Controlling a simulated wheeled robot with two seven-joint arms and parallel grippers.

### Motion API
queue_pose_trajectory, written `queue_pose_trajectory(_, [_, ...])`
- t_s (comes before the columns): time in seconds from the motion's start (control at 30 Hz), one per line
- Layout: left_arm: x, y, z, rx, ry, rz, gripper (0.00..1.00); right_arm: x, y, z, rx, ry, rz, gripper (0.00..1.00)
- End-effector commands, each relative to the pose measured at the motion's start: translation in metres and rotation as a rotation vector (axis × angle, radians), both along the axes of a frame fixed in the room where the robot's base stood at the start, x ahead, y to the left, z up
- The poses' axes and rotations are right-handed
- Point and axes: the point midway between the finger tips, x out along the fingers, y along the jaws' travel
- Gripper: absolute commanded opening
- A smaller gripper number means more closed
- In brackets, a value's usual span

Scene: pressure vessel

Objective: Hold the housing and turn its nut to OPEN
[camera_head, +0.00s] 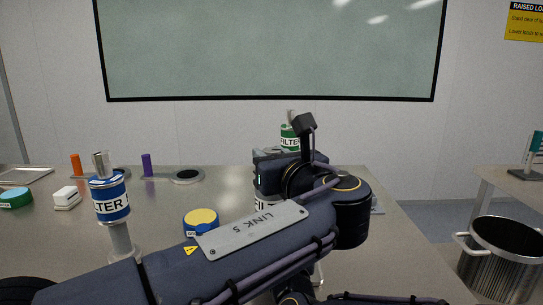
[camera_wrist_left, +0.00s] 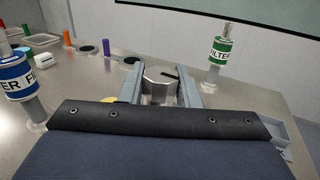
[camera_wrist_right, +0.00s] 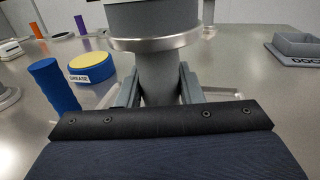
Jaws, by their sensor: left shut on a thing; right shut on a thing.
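The housing stands in the middle of the table, mostly hidden behind my left arm in the head view; part of its white label (camera_head: 266,206) shows. In the right wrist view its grey post (camera_wrist_right: 160,80) rises to a pale flange (camera_wrist_right: 153,42). My right gripper (camera_wrist_right: 160,92) is shut around this post, below the flange; the head view hides it. A silver nut (camera_wrist_left: 156,92) shows between the fingers of my left gripper (camera_wrist_left: 160,86), which is shut on it from the side. My left gripper is above the label in the head view (camera_head: 268,157). No OPEN mark can be read.
A blue-labelled filter housing (camera_head: 110,200) stands left, and a green one (camera_wrist_left: 219,50) behind. A yellow-lidded grease jar (camera_wrist_right: 92,64) and a blue cylinder (camera_wrist_right: 54,86) are close by on the left. A grey dock tray (camera_wrist_right: 300,46) lies right. A metal pot (camera_head: 500,260) is beyond the table.

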Motion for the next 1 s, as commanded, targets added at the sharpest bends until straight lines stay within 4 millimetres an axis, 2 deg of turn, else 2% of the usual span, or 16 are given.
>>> queue_pose_trajectory(0.13, [0.000,0.000,0.000,0.000,-0.001,0.071,0.07,0.000,0.000,0.000,-0.002,-0.001,0.000,0.00])
queue_pose_trajectory(0.4, [0.000,0.001,0.000,0.000,0.000,0.075,0.07,0.000,0.000,0.000,-0.001,0.000,0.000,0.00])
queue_pose_trajectory(0.43, [0.000,0.001,0.000,0.000,0.000,0.074,0.34,0.000,0.000,0.000,-0.001,0.000,0.000,0.00])
queue_pose_trajectory(0.57, [0.000,0.000,0.000,0.000,0.000,0.074,0.51,0.000,0.000,0.000,-0.001,0.000,0.000,0.00])
queue_pose_trajectory(0.87, [-0.001,0.000,0.000,0.000,0.000,0.072,0.52,0.000,0.000,0.000,-0.001,0.000,0.000,0.00])
queue_pose_trajectory(1.0, [-0.012,-0.007,0.000,0.000,-0.001,0.069,0.52,0.000,0.000,0.000,-0.001,0.000,0.000,0.00])
